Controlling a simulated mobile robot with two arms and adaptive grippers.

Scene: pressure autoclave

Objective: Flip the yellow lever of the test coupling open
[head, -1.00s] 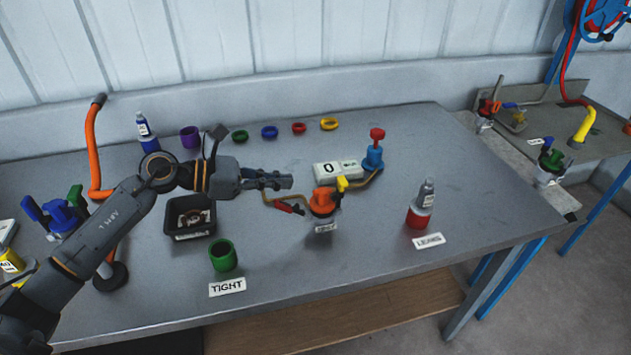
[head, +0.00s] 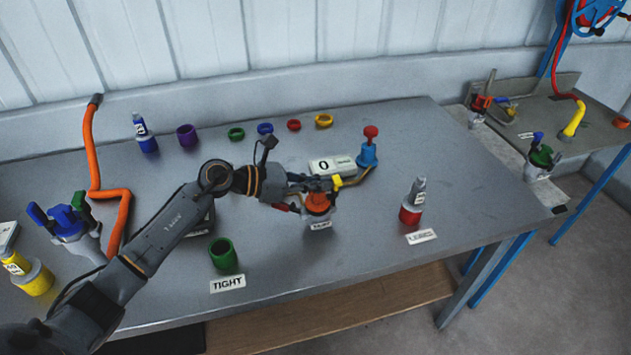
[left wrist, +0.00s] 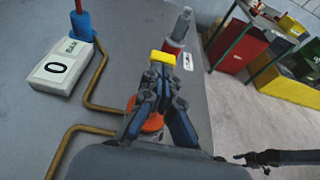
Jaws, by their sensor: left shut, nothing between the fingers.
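The test coupling (head: 318,205) is an orange body on the table with a small label in front. It also shows in the left wrist view (left wrist: 152,123), partly hidden by my fingers. Its yellow lever (head: 338,183) shows as a yellow block (left wrist: 162,57) just beyond my fingertips in the left wrist view. My left gripper (head: 326,184) is shut and empty, above the coupling and close beside the lever; I cannot tell whether it touches. A dark gripper-like shape, probably my right gripper (left wrist: 246,158), shows at the lower right of the left wrist view.
A white display box reading 0 (head: 332,165) and a blue valve with a red knob (head: 368,150) stand behind, joined by brass pipe. A red-based bottle (head: 411,206) stands to the right, a green cup (head: 223,256) to the left. The table between coupling and bottle is clear.

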